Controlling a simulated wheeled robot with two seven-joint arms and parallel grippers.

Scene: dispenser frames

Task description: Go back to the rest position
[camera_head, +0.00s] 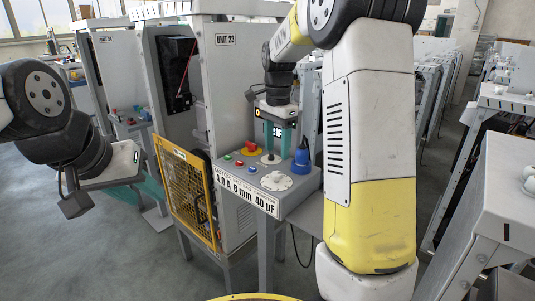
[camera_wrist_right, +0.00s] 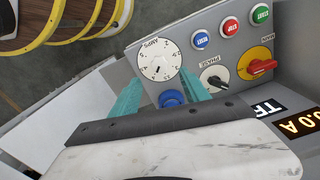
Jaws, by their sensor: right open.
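My right gripper (camera_head: 281,150) is over the control panel (camera_head: 241,184) of UNIT 23, pointing down, with its teal fingers apart. In the right wrist view the gripper (camera_wrist_right: 158,92) is open, and a blue knob-like part (camera_wrist_right: 172,98) shows between its fingers, partly hidden by the gripper body. In the head view this blue part (camera_head: 301,160) stands upright on the panel by the fingers; I cannot tell whether they touch it. My left gripper (camera_head: 150,190) hangs at the left, away from the panel, and its finger opening is unclear.
The panel carries a white dial (camera_wrist_right: 159,60), a black PHASE switch (camera_wrist_right: 213,77), a red-and-yellow knob (camera_wrist_right: 258,65) and coloured buttons. A yellow mesh guard (camera_head: 185,190) stands left of the panel. More grey units (camera_head: 490,190) stand at right. Floor at lower left is clear.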

